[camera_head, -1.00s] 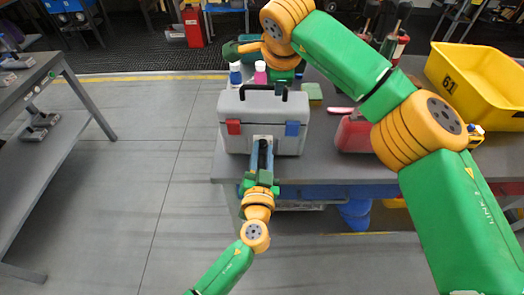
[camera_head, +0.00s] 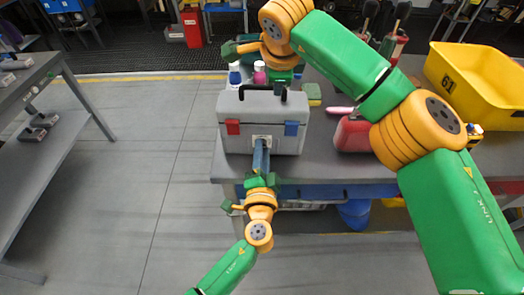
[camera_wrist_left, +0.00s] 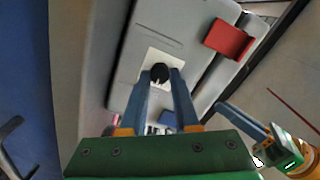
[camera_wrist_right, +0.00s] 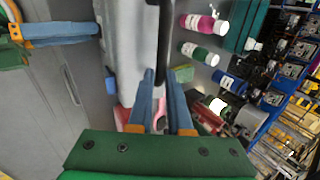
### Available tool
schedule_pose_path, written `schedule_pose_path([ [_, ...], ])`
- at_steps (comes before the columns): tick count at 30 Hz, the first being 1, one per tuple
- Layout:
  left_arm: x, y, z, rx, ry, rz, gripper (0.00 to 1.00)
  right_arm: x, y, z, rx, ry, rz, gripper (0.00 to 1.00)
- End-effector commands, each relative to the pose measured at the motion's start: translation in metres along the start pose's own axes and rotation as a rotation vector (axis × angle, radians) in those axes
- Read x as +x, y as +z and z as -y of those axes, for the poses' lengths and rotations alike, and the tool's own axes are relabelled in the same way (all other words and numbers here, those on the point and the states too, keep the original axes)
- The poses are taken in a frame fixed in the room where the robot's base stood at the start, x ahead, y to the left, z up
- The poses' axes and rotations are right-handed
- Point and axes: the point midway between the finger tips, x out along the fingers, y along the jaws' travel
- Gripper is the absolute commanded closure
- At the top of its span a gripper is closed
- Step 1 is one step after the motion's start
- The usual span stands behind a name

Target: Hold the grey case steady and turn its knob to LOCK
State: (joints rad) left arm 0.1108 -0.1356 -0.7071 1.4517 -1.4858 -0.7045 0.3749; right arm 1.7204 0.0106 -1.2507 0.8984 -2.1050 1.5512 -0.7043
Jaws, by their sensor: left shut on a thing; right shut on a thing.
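The grey case (camera_head: 263,112) stands upright at the near edge of the workbench, with one red and one blue latch on its front. My left gripper (camera_head: 261,145) reaches its front from below. In the left wrist view, its fingertips (camera_wrist_left: 161,80) are shut around the black knob (camera_wrist_left: 160,72) on a pale square plate. The knob's marking is too small to read. My right gripper (camera_wrist_right: 163,78) comes from behind the case, largely hidden in the head view. In the right wrist view it is shut on the black carrying handle (camera_wrist_right: 165,35) of the case.
Bottles with white caps (camera_head: 234,75) stand behind the case. A red container (camera_head: 352,134) and a yellow bin (camera_head: 478,82) are on the bench to the right. My right arm crosses above the bench. The floor left of the bench is clear.

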Motion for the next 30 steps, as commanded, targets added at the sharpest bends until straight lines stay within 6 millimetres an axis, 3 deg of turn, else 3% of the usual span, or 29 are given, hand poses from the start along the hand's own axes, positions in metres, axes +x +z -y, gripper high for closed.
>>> schedule_pose_path([
  [19,0.0002,0.001,-0.0002,0.045,-0.002,0.004,1.0,0.0012,-0.0002,-0.0017,0.0,0.006,-0.002,1.0],
  [20,0.0002,0.001,-0.0002,0.045,-0.002,0.004,0.65,0.0013,-0.0003,-0.0017,0.0,0.006,-0.002,1.0],
  [23,0.0002,0.0009,-0.0002,0.045,-0.002,0.004,0.4,0.0012,-0.0003,-0.0017,0.0,0.006,-0.002,1.0],
  [30,0.0001,0.0006,-0.0002,0.044,-0.002,0.003,0.4,0.0012,-0.0002,-0.0016,0.0,0.006,-0.001,1.0],
])
